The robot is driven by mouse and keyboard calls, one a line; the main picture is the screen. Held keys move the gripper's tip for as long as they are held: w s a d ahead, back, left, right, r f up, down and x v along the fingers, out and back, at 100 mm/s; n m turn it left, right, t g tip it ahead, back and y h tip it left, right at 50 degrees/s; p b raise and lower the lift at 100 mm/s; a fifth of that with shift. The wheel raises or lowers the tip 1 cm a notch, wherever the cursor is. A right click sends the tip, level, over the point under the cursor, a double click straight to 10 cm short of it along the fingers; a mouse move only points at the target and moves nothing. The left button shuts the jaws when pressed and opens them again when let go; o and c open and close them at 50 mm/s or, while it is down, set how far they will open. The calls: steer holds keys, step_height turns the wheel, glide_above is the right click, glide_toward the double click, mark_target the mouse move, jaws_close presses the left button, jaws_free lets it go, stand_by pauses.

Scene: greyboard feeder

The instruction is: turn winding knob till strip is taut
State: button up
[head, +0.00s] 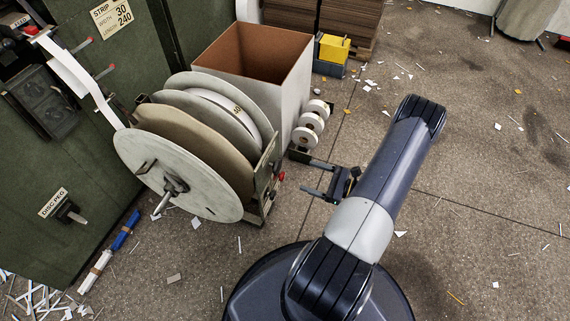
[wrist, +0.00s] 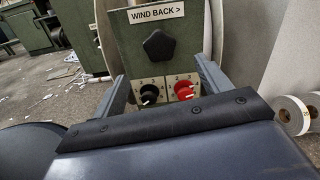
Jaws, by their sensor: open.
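The black five-lobed winding knob (wrist: 159,45) sits on a green panel under a "WIND BACK >" label in the wrist view. My gripper (wrist: 161,72) is open and empty, facing the panel, with its fingers to either side below the knob and apart from it. In the head view my gripper (head: 304,175) is right of the reel stand. The white strip (head: 76,77) runs from the green machine down to the large reel (head: 178,175). The knob is not clearly visible in the head view.
A black knob (wrist: 149,94) and a red knob (wrist: 184,90) with numbered marks sit low on the panel. White rolls (head: 310,125) and an open grey bin (head: 255,65) stand behind the reels. Scraps litter the floor; the right side is mostly free.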

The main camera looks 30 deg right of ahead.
mark_target(280, 166)
steer(key=b+x, duration=0.1)
steer(key=x, duration=0.9)
steer(key=shift+w+a, duration=0.15)
steer(key=shift+a, duration=0.1)
steer(key=c, duration=1)
steer(key=shift+m+b, duration=0.4)
steer(key=shift+m, duration=0.4)
steer(key=o, duration=1)
steer(key=shift+d, duration=0.15)
